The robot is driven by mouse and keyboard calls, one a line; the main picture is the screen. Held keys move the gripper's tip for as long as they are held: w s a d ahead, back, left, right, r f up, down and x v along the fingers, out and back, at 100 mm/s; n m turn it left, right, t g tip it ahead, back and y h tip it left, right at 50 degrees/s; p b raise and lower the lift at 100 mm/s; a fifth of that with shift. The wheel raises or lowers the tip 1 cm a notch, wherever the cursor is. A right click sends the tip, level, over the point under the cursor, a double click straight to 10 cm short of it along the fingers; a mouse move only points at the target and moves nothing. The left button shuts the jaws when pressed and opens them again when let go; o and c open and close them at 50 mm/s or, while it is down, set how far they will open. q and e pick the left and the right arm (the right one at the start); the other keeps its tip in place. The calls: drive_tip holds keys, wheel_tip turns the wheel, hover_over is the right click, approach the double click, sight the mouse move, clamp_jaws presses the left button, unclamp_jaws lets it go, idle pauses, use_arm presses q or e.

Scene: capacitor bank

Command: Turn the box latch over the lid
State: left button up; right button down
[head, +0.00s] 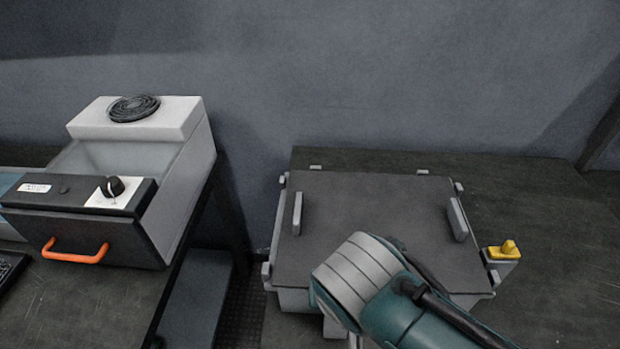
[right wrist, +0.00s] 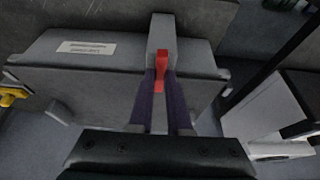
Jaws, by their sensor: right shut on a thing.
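The grey box with its dark lid (head: 370,210) stands on the dark table in the head view; the lid lies flat on it. In the right wrist view the box's side (right wrist: 100,75) carries a pale label. A small red latch (right wrist: 162,58) shows at a grey block (right wrist: 162,30) on the box's edge. My right gripper (right wrist: 161,75) is shut on the red latch, one purple-grey finger on each side. In the head view my right arm covers the box's near edge and hides the latch. My left gripper is in neither view.
A yellow switch-like piece (head: 503,250) sits right of the box. Left is a white machine (head: 190,160) with a dark front, black knob and orange handle (head: 75,250). Grey upright tabs (head: 457,218) stand at the lid's sides.

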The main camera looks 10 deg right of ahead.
idle(0.3)
drive_tip(key=c, duration=0.9)
unclamp_jaws()
drive_tip(key=shift+o, duration=0.2)
drive_tip(key=p+v, duration=0.4)
drive_tip(key=v, duration=0.6)
